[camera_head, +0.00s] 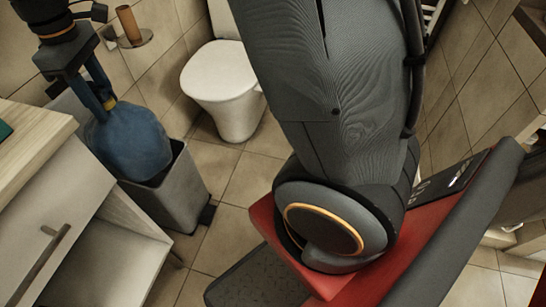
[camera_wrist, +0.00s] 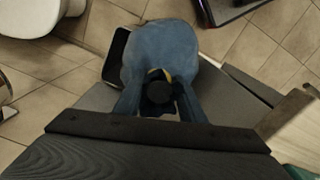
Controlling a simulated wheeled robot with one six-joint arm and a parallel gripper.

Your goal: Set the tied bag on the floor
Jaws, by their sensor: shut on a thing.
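The tied bag is a full blue bag (camera_head: 133,143) with a yellow tie at its neck, in the left of the head view. It hangs upright from my gripper (camera_head: 103,92), whose jaws are shut on its neck. The bag's lower part is hidden behind the rim of a grey bin (camera_head: 182,193), so it is at least partly inside or behind that rim. In the wrist view the bag (camera_wrist: 165,52) lies straight ahead between my fingers (camera_wrist: 158,100), with the bin's dark rim (camera_wrist: 115,52) showing at its left. The bag's underside is hidden.
A white toilet (camera_head: 222,85) stands behind the bin to the right. A cabinet with a wooden top (camera_head: 28,140) and an open lower part is close at the left. A paper roll holder (camera_head: 130,28) is on the wall. Bare tiled floor (camera_head: 250,180) lies right of the bin.

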